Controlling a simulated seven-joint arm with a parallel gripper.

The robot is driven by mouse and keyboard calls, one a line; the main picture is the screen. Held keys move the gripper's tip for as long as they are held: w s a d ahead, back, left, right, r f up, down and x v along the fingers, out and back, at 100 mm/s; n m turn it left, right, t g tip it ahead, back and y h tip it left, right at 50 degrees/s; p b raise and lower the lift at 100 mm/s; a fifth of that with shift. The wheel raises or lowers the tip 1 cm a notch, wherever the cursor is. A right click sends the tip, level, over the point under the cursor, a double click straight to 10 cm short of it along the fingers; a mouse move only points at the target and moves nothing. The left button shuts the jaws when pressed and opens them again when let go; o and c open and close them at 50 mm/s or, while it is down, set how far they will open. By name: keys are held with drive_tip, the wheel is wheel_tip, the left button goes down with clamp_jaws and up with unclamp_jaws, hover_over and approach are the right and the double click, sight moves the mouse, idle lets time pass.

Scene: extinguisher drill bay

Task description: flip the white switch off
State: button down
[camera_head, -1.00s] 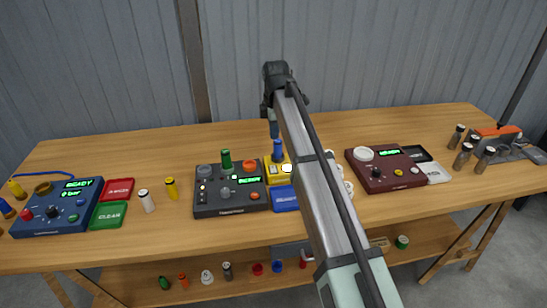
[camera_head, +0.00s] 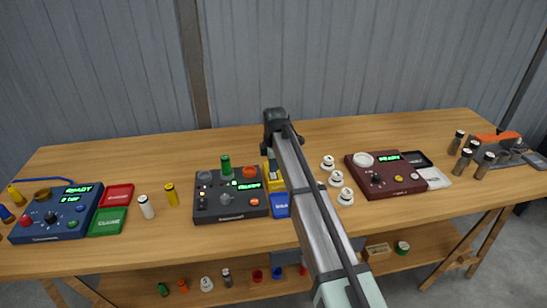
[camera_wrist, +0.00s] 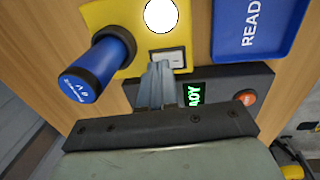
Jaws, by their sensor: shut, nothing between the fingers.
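The white switch (camera_wrist: 170,58) is a small rocker set in the yellow panel (camera_wrist: 125,17) in the wrist view. My gripper (camera_wrist: 160,70) is shut and empty. Its fingertips are right at the switch's near edge and cover part of it; I cannot tell whether they touch or which way the rocker is tilted. In the head view the yellow panel (camera_head: 271,181) is mostly hidden behind my arm, and the switch cannot be seen there.
A blue cylinder (camera_wrist: 97,68) stands out of the panel left of my fingers. A white round disc (camera_wrist: 160,15) is beyond the switch. A blue tray (camera_wrist: 255,28) and a dark console (camera_head: 230,207) are close by. Several white-topped pieces (camera_head: 336,178) stand right of my arm.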

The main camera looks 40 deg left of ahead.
drive_tip(key=shift+f, duration=0.6)
drive_tip(key=shift+a, duration=0.1)
